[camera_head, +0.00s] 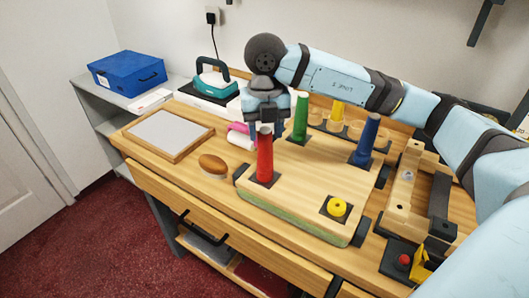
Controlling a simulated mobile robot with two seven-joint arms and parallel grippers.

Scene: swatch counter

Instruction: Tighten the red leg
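The red leg (265,160) stands upright on a dark square at the left corner of a wooden board (298,196). A green leg (300,120) and a blue leg (367,140) stand upright at other corners. The near corner has a yellow ring-like piece (338,207) on a dark square. My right gripper (267,119) points down right at the top of the red leg. It is small and dark here, so I cannot tell whether its fingers are apart or touch the leg. My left gripper is not in view.
A wooden holder with a yellow leg (337,112) is behind the board. A framed panel (168,135), a brown brush (213,165) and a pink-and-white roll (240,138) lie left. A wooden fixture (404,190) and a red button (403,261) are right. A blue box (127,74) sits far left.

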